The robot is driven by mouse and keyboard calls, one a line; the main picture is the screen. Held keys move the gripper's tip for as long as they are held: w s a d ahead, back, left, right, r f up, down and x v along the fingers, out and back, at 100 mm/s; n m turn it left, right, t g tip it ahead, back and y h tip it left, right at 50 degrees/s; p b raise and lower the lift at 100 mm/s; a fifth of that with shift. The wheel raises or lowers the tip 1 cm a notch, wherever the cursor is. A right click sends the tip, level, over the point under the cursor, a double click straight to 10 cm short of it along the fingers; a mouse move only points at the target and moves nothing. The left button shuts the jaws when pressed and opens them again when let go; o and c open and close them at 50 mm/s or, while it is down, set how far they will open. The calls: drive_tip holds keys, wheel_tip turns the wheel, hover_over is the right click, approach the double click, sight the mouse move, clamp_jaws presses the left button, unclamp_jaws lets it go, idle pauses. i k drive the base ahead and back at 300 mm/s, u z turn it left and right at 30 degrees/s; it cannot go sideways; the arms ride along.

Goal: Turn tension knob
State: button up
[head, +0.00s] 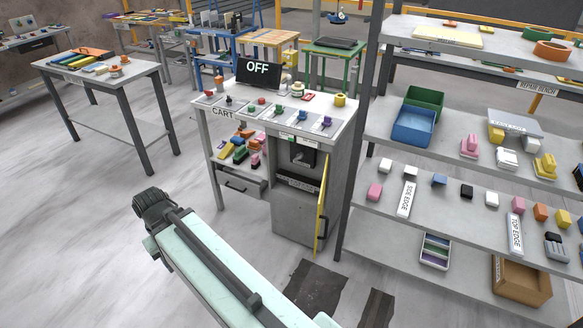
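A grey cart (213,135) stands in the middle with a row of small controls on its top. Among them are a red control (209,93), a blue control (303,116) and a purple control (326,122). A yellow round piece (340,99) sits at the back right of the top, and a white round piece (297,88) is near the screen. The labels are too small to read, so I cannot tell which is the tension knob. My dark gripper (153,208) is in front of the cart, lower left and apart from it. Its fingers cannot be made out.
A dark screen (258,73) on the cart reads OFF. A yellow-edged door (322,205) stands open at the cart's right front. Shelves (400,150) with several small items stand to the right. A table (60,75) is at the left. The floor left of the cart is clear.

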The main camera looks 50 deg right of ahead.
sight(300, 155)
drive_tip(key=z, duration=0.2)
drive_tip(key=i, duration=0.8)
drive_tip(key=u, duration=0.2)
drive_tip(key=k, duration=0.8)
drive_tip(key=z, duration=0.15)
drive_tip(key=i, duration=0.95)
drive_tip(key=u, duration=0.05)
